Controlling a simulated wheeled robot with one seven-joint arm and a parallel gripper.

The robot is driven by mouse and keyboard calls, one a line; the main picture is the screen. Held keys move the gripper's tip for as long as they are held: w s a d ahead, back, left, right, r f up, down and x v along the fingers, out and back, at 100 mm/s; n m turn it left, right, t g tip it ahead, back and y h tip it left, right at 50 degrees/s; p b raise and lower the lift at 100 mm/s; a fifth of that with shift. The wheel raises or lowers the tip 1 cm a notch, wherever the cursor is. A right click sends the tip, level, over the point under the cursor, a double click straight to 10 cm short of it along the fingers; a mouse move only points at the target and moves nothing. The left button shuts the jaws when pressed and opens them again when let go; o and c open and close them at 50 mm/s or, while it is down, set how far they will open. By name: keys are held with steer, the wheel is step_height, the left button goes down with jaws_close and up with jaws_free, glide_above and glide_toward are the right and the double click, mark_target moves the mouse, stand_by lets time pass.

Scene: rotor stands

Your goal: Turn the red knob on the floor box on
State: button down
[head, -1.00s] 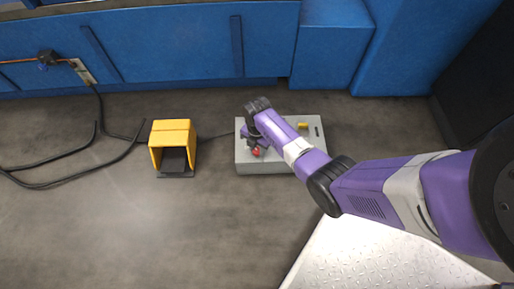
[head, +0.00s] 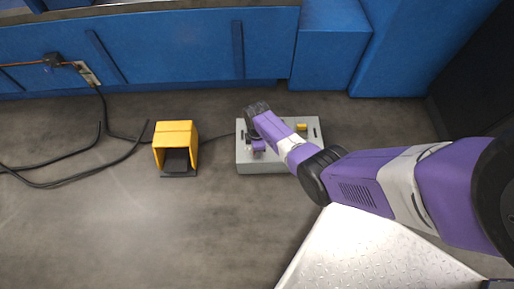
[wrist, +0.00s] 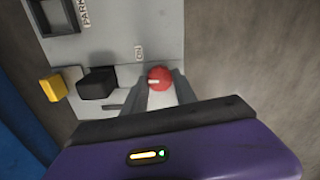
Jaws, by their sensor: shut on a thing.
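The grey floor box (head: 270,167) lies on the floor under my arm in the head view, and its panel (wrist: 120,30) fills the upper left of the wrist view. The red knob (wrist: 159,77) is a round knob with a short white mark on its left part. A small "ON" label (wrist: 139,52) is printed on the panel to the knob's upper left. My gripper (wrist: 162,88) is shut on the red knob, with one finger on each side. In the head view, my gripper (head: 258,146) is over the box's left part and hides the knob.
A black knob (wrist: 97,84) and a yellow knob (wrist: 53,87) sit left of the red one. A yellow pedal housing (head: 174,134) stands left of the box. Black cables (head: 70,180) lie on the floor. A blue wall (head: 170,45) runs behind.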

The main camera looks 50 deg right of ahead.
steer(key=m, duration=0.3)
steer(key=shift+m+p, duration=0.3)
steer(key=m, duration=0.4)
steer(key=shift+m, duration=0.3)
steer(key=c, duration=1)
jaws_free()
steer(key=shift+r+p, duration=0.15)
steer(key=shift+p, duration=0.15)
steer(key=shift+r+p, duration=2.35)
steer(key=shift+r, duration=1.4)
